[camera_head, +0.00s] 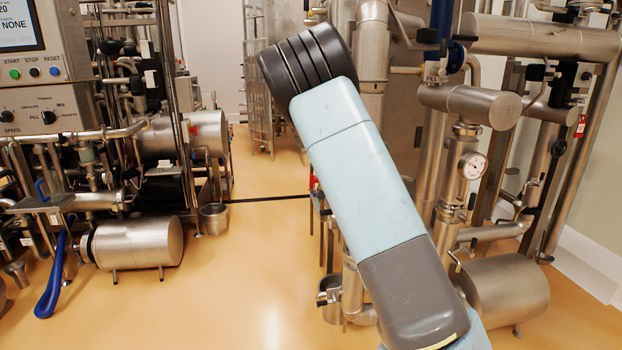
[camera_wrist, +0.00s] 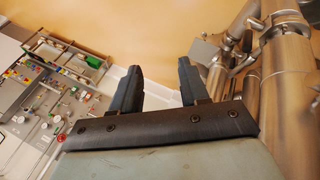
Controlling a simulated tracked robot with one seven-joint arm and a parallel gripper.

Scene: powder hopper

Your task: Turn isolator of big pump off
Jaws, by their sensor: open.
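My gripper (camera_wrist: 160,65) shows in the wrist view with its two dark fingers apart and nothing between them. In the head view my arm crosses the middle and hides what is behind it; the gripper cannot be made out there. A large steel pump-like cylinder (camera_head: 505,290) lies on the floor at the lower right, and a smaller one (camera_head: 135,243) lies at the lower left. I cannot tell which is the big pump. I cannot pick out its isolator in either view. A small red part (camera_head: 313,181) shows just left of my arm, partly hidden.
A control panel (camera_head: 35,95) with buttons and knobs stands at the upper left. A grey panel (camera_wrist: 45,115) with several small parts shows in the wrist view. Steel pipes (camera_wrist: 285,85) rise close to the gripper's right. Orange floor (camera_head: 240,270) lies clear in the middle.

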